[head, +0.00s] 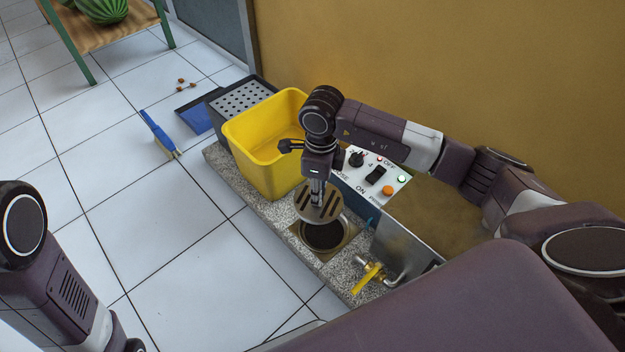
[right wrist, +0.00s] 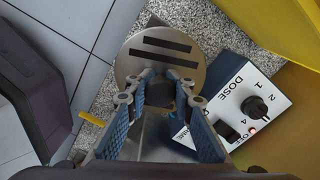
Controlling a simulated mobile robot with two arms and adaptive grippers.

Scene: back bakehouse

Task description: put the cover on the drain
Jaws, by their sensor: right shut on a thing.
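The drain cover (head: 332,208) is a round grey metal disc with dark slots. My right gripper (head: 317,197) is shut on it and holds it just above the drain (head: 323,238). The drain is a round dark opening in a square frame, in the speckled stone ledge. In the head view the cover overlaps the far edge of the opening, and the near part stays visible. In the right wrist view the cover (right wrist: 133,67) lies beyond the fingertips (right wrist: 160,90) and hides the drain. My left arm shows at the lower left, but its gripper is out of view.
A yellow bin (head: 262,150) stands on the stone ledge (head: 275,215) behind the drain. A control panel (head: 392,178) and a yellow-handled tap (head: 368,277) are close by. A blue brush (head: 158,132) and dustpan (head: 195,113) lie on the tiled floor.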

